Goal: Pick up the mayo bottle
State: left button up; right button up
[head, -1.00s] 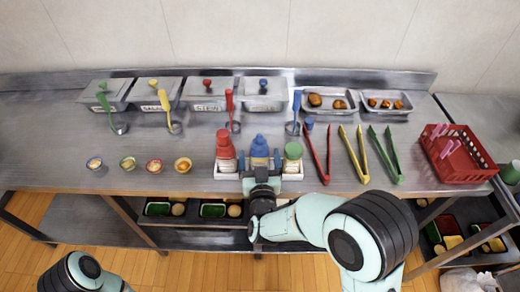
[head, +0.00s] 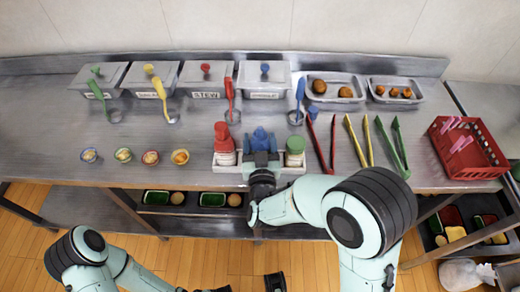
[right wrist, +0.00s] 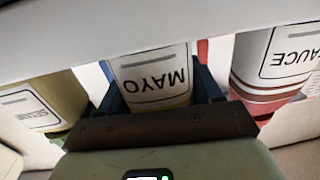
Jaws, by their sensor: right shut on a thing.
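The mayo bottle stands in the white rack (head: 233,168) between two other bottles, its blue cap (head: 261,137) showing in the head view. In the right wrist view its upside-down MAYO label (right wrist: 155,82) faces the camera. My right gripper (head: 262,158) is at the front of the rack, its dark fingers on both sides of the bottle and shut on it. The bottle still appears to be within the rack. My left gripper (head: 248,284) is low at the bottom edge, away from the counter, with its dark fingers apart and nothing seen between them.
A red-capped sauce bottle (head: 223,137) and a green-capped bottle (head: 295,146) stand close on either side. Tongs (head: 357,140) lie to the right, beside a red basket (head: 438,128). Small bowls (head: 123,155) sit to the left. Lidded containers (head: 205,78) line the back.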

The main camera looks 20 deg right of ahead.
notch_tip(320, 180, up, 20)
jog(key=p, duration=0.5)
jog(key=shift+o, duration=0.5)
